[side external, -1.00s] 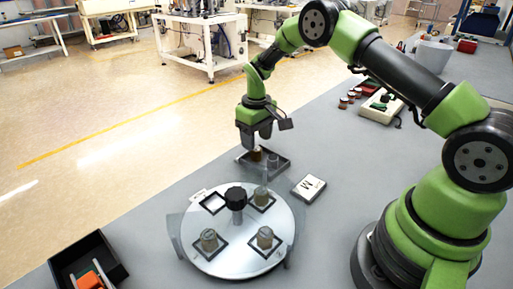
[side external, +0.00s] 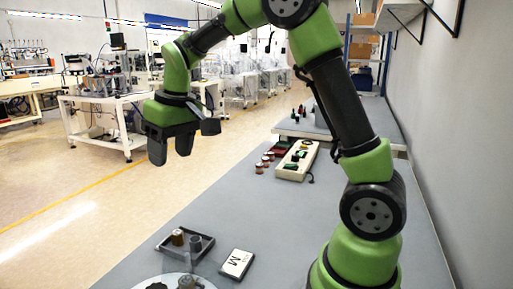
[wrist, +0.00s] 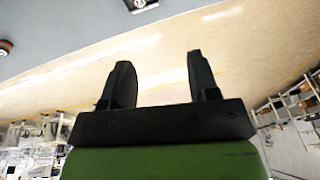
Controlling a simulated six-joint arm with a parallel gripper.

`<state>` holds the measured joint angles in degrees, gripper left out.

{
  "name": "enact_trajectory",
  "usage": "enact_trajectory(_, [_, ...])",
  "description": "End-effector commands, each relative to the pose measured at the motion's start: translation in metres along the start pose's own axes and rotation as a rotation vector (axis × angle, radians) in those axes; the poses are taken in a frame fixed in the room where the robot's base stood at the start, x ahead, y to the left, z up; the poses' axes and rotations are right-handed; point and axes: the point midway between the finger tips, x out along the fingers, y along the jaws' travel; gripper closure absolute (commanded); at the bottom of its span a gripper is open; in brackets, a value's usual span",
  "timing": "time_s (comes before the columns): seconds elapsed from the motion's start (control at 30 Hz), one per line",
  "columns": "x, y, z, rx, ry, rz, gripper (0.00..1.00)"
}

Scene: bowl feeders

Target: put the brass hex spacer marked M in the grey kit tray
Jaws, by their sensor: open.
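A small brass-brown spacer (side external: 177,237) stands upright in the grey kit tray (side external: 207,251), beside a grey cylindrical piece (side external: 196,242). Any mark on the spacer is too small to read.
A white card marked M (side external: 237,263) lies right of the tray. The round feeder plate (side external: 205,284) is cut off at the bottom edge. A beige tray of parts (side external: 298,160) and several small brown-red pieces (side external: 264,163) stand farther back. The bench between is clear.

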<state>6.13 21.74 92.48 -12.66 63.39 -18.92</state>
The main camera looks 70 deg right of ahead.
Motion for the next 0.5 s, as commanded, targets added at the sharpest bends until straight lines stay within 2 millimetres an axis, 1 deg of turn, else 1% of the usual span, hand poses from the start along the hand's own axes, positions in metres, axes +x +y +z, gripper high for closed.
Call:
enact_trajectory(0.03, [-0.023,-0.007,0.014,0.018,0.045,-0.014,0.45])
enact_trajectory(0.1, [-0.046,-0.014,0.035,0.047,0.096,-0.036,0.45])
enact_trajectory(0.17, [-0.063,-0.019,0.056,0.073,0.137,-0.057,0.45])
enact_trajectory(0.2, [-0.072,-0.022,0.070,0.091,0.166,-0.072,0.45])
enact_trajectory(0.33, [-0.092,-0.030,0.117,0.145,0.251,-0.125,0.45])
enact_trajectory(0.4, [-0.097,-0.032,0.140,0.172,0.290,-0.153,0.45])
enact_trajectory(0.5, [-0.097,-0.034,0.166,0.204,0.333,-0.188,0.45])
